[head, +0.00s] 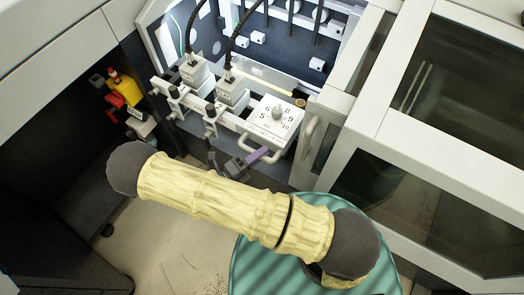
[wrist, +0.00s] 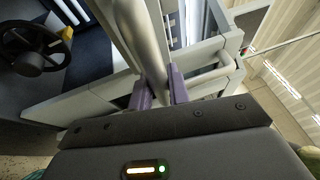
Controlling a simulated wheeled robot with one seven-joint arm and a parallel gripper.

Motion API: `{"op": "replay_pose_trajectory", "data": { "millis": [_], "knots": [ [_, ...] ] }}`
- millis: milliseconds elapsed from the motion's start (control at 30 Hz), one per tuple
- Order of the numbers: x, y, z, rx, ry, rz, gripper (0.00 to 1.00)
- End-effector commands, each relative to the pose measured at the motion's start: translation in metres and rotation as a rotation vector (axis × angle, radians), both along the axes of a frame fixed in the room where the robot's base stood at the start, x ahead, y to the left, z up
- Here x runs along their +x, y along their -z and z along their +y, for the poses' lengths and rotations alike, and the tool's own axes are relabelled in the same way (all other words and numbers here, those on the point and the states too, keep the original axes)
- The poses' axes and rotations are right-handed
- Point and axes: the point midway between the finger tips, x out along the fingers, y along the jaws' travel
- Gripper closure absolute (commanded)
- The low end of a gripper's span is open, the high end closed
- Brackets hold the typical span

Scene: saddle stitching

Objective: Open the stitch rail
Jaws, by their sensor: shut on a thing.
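The stitch rail (head: 235,122) runs across the open bay of the machine in the head view, carrying two white stitching heads (head: 233,90) with black cables. At its right end is a white dial block (head: 277,114) with a round knob. A pale bar handle (head: 270,158) sticks out below the dial. My gripper (head: 259,155), with purple fingers, is at this handle. In the wrist view, the purple fingers of my gripper (wrist: 160,84) are closed around a pale bar. My arm hides the area in front of and below the gripper in the head view.
A white-framed door with a dark window (head: 430,190) and a curved grip (head: 307,137) stands close on the right. A red and yellow switch (head: 122,92) is on the left. A teal round surface (head: 252,262) lies below my arm. A black handwheel (wrist: 34,48) shows in the wrist view.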

Motion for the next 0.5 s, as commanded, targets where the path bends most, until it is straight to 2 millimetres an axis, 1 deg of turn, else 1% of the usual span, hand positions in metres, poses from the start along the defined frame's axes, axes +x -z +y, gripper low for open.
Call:
{"op": "replay_pose_trajectory", "data": {
  "millis": [33, 167, 200, 267, 300, 500],
  "knots": [
    [-0.0002, 0.0027, 0.0013, 0.007, -0.003, 0.004, 1.0],
    [-0.0001, 0.0028, 0.0014, 0.007, -0.003, 0.004, 1.0],
    [-0.0001, 0.0027, 0.0013, 0.007, -0.003, 0.004, 0.76],
    [0.0, 0.0024, 0.0011, 0.006, -0.003, 0.003, 0.64],
    [0.0001, 0.0021, 0.0009, 0.005, -0.003, 0.003, 0.6],
    [0.0004, 0.0011, 0.0003, 0.004, -0.001, 0.001, 0.6]
  ]
}}
